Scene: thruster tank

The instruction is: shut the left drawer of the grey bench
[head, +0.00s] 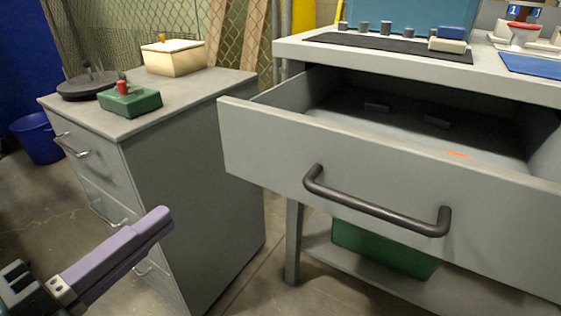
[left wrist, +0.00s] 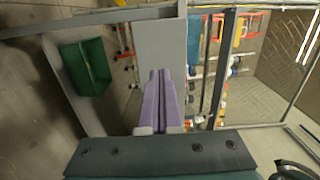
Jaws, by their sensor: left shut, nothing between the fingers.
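The grey bench (head: 290,48) stands at the right of the head view. A drawer (head: 265,150) at its left end is pulled well out, and its inside shows. The drawer's right end is cut off by the picture edge. My left gripper (head: 163,217), with purple fingers, is at the lower left, left of the drawer front and apart from it. Its fingers are shut and empty; they also show in the left wrist view (left wrist: 160,75), in front of a grey panel. My right gripper is not in view.
A grey cabinet (head: 190,175) with several handles stands left of the bench. On it are a green box (head: 130,103), a cream box (head: 174,58) and a dark round object (head: 86,86). A green bin (head: 383,250) sits under the drawer. A blue bucket (head: 38,138) stands far left.

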